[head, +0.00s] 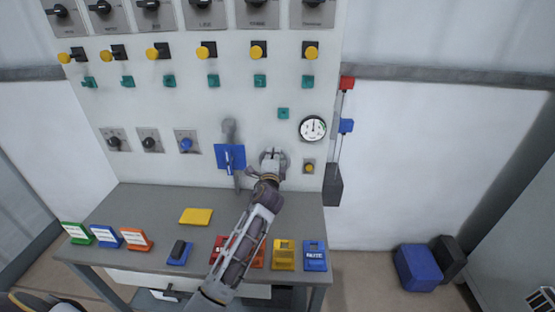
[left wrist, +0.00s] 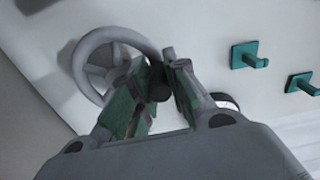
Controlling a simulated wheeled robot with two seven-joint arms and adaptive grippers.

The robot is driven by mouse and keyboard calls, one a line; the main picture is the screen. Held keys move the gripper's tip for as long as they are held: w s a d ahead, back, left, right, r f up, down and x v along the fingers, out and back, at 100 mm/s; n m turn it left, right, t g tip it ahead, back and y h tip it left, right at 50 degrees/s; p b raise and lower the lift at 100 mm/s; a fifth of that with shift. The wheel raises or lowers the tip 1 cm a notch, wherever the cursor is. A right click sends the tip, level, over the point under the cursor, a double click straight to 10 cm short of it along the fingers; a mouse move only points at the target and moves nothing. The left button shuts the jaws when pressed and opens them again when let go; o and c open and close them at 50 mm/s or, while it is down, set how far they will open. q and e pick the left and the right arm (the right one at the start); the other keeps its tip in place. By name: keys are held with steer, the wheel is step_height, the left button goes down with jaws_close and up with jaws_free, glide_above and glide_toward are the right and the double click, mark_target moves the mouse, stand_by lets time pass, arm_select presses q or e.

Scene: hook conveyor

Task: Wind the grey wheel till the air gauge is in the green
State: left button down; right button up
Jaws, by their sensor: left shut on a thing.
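The grey wheel (left wrist: 84,66) is on the pale wall panel. In the left wrist view it shows as a round rim with a hub, with a dark knob (left wrist: 158,84) at its right edge. My left gripper (left wrist: 160,76) is shut on this knob, one finger on either side. In the head view my left gripper (head: 269,166) is in front of the wheel (head: 283,157) and hides most of it. The round white air gauge (head: 312,128) is up and right of the wheel. Its needle seems to point about straight up; its coloured zones are too small to read surely.
A blue plate (head: 222,152) with a grey lever is left of the wheel. A small yellow button (head: 309,168) sits below the gauge. Green pegs (head: 283,113) stick out above. The grey bench (head: 150,205) below carries several coloured blocks. A weight (head: 333,185) hangs at right.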

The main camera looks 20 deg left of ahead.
mark_target(264, 155)
arm_select(q)
steer(key=shift+s+a+f+n+b, duration=0.2)
steer(key=shift+a+f+n+b, duration=0.3)
steer(key=shift+n, duration=1)
steer(key=shift+s+a+f+n+b, duration=0.15)
steer(key=shift+a+n, duration=0.6)
steer(key=shift+n, duration=0.75)
steer(key=shift+s+a+f+n+b, duration=0.2)
steer(key=shift+a+f+n+b, duration=0.3)
steer(key=shift+n, duration=1)
steer(key=shift+a+r, duration=0.1)
steer(key=shift+r, duration=0.1)
steer(key=c, duration=1.3)
jaws_free()
steer(key=shift+c, duration=0.2)
steer(key=shift+s+d, duration=0.2)
steer(key=shift+s, duration=0.35)
steer(key=v, duration=0.6)
steer(key=shift+s, duration=0.15)
arm_select(e)
steer(key=shift+w+d+f, duration=0.25)
steer(key=shift+d+f, duration=0.15)
steer(key=shift+f, duration=0.1)
steer(key=shift+w+d+f, duration=0.25)
steer(key=shift+d+f, duration=0.1)
steer(key=shift+f, duration=0.15)
